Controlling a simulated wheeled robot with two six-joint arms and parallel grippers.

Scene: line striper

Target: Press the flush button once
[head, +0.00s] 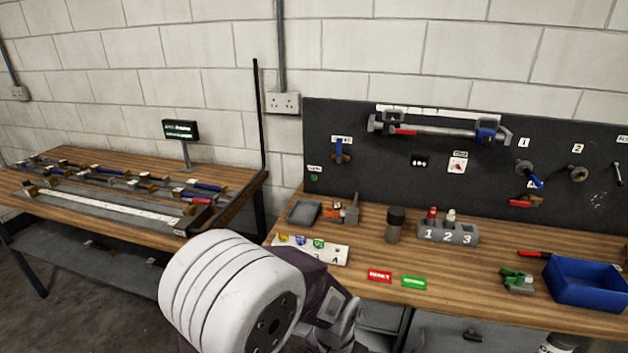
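I cannot read any label as "flush". A small round green button (314,177) sits on the dark back panel (360,185) at its left end, under a small label too small to read. A red plate (379,276) and a green plate (414,282) with unreadable lettering lie at the bench's front edge. My arm with a white ribbed link fills the bottom centre, and I take it as the left one. Its gripper (338,318) is partly in view below the front edge, apart from the button and plates. Its finger opening is unclear. My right gripper is out of view.
The workbench (470,295) holds a grey tray (303,212), a dark cylinder (395,224), a numbered grey holder (447,234), a green clamp-like part (517,280) and a blue bin (585,284). A second table (75,160) with a striping rig and small display (180,130) stands left.

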